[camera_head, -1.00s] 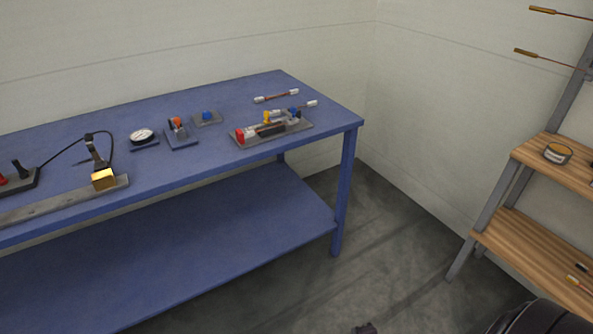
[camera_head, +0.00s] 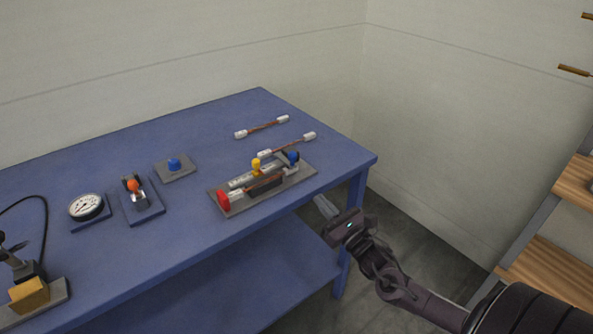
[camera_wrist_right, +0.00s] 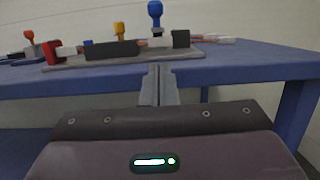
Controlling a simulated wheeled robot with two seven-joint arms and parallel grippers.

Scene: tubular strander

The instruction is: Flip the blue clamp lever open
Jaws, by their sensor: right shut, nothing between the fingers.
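The clamp fixture's grey base plate (camera_head: 228,205) lies near the right end of the blue table. The blue clamp lever (camera_head: 293,156) is at the fixture's right end; in the right wrist view the lever (camera_wrist_right: 155,14) stands upright with a rounded blue head. A yellow lever (camera_head: 256,166) and a red part (camera_head: 223,199) sit on the same fixture. My right gripper (camera_head: 322,204) is in front of the table's front edge, below and apart from the blue lever. Its fingers (camera_wrist_right: 158,76) are together and empty. My left gripper is out of view.
Two white-ended rods (camera_head: 262,127) lie behind the fixture. A small blue button (camera_head: 174,164), an orange-topped device (camera_head: 140,200) and a dial gauge (camera_head: 86,207) stand to the left. The table's front edge (camera_wrist_right: 240,70) lies ahead of my right gripper. A wooden shelf (camera_head: 550,245) stands at right.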

